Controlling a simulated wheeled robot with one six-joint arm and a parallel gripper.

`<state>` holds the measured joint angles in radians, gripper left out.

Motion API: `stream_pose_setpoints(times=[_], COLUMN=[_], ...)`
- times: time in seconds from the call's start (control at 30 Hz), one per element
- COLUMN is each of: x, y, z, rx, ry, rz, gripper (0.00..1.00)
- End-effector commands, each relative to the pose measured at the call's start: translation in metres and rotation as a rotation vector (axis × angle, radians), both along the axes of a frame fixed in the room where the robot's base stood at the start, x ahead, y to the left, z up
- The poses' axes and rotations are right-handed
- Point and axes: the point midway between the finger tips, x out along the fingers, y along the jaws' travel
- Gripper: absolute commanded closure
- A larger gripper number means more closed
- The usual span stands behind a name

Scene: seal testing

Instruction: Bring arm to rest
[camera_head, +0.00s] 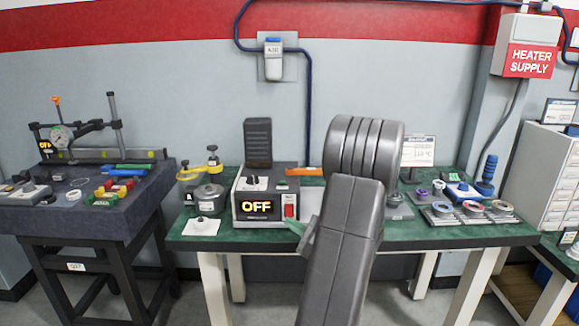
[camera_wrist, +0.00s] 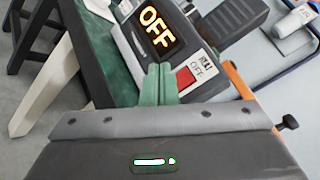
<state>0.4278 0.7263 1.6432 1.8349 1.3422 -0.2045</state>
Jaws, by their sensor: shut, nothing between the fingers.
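My arm rises in front of the green-topped table (camera_head: 455,233) in the head view and hides part of the middle of it. My gripper shows in the wrist view (camera_wrist: 159,84) with its two green fingers together and nothing between them. In the head view only a bit of green finger (camera_head: 297,228) shows left of my arm. The fingers are close in front of the control box (camera_head: 265,185), which reads OFF and has a red switch (camera_head: 290,210). In the wrist view the fingertips appear just beside the red switch (camera_wrist: 186,77); I cannot tell whether they touch it.
A metal pot (camera_head: 208,197) and a white card (camera_head: 201,227) are left of the box. A tray of rings (camera_head: 440,218) lies at the right. A dark stone table (camera_head: 70,222) stands far left, a white drawer cabinet (camera_head: 540,175) far right. The wall is behind.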

Motion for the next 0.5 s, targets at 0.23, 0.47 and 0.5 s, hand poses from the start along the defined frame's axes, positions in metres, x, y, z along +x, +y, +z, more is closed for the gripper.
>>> stream_pose_setpoints(times=[0.23, 0.47, 0.5], x=[0.002, -0.029, -0.035], y=[0.0, -0.001, -0.001], z=[0.005, -0.007, -0.007], rx=[0.003, 0.001, 0.0], ry=[0.005, 0.002, 0.001], rz=[0.0, -0.003, -0.002], gripper=[1.0, 1.0, 1.0])
